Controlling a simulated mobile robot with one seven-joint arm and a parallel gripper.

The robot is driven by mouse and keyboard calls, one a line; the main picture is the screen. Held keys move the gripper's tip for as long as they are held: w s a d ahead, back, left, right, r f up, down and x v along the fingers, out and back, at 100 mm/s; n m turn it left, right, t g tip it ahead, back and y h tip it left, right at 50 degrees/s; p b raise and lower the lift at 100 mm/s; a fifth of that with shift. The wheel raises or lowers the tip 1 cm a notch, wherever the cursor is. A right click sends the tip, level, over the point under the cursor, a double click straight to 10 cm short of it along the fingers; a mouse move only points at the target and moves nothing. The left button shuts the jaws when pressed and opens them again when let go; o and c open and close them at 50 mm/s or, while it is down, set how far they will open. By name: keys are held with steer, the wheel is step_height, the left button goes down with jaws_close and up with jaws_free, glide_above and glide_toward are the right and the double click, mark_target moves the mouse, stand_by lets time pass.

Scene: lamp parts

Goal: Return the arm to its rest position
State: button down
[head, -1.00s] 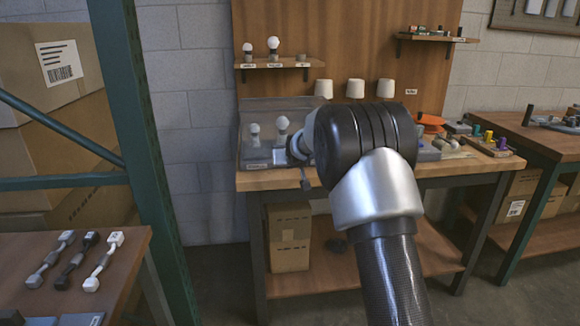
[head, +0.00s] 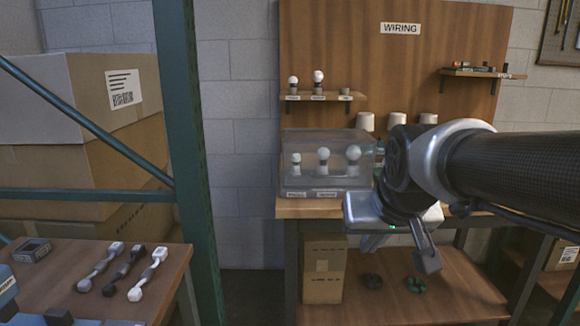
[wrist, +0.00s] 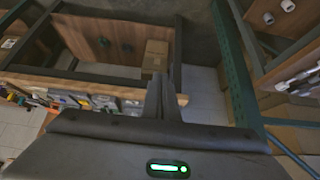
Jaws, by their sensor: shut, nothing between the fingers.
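My arm reaches in from the right edge of the head view, bent at a black and silver joint. My gripper (head: 427,258) hangs in front of the workbench (head: 310,208), at about the height of its top edge. In the wrist view my gripper (wrist: 168,82) has its dark fingers together, with nothing between them. A clear case (head: 325,177) with several white bulbs stands on the bench, left of my gripper and apart from it. Part of the bench top is hidden behind my arm.
A green rack post (head: 190,150) stands left of the bench. A side table (head: 170,275) with several lamp arms is at lower left. Cardboard boxes (head: 100,115) are stacked behind it. A wall shelf (head: 322,97) holds bulbs. The floor (head: 252,285) between rack and bench looks clear.

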steer(key=s+f+g, duration=0.1)
steer(key=s+f, duration=0.1)
steer(key=s, duration=0.5)
steer(key=s+f, duration=0.3)
steer(key=s, duration=0.5)
step_height(320, 180, up, 28)
steer(key=p, duration=2.8)
steer(key=shift+w+r, duration=0.25)
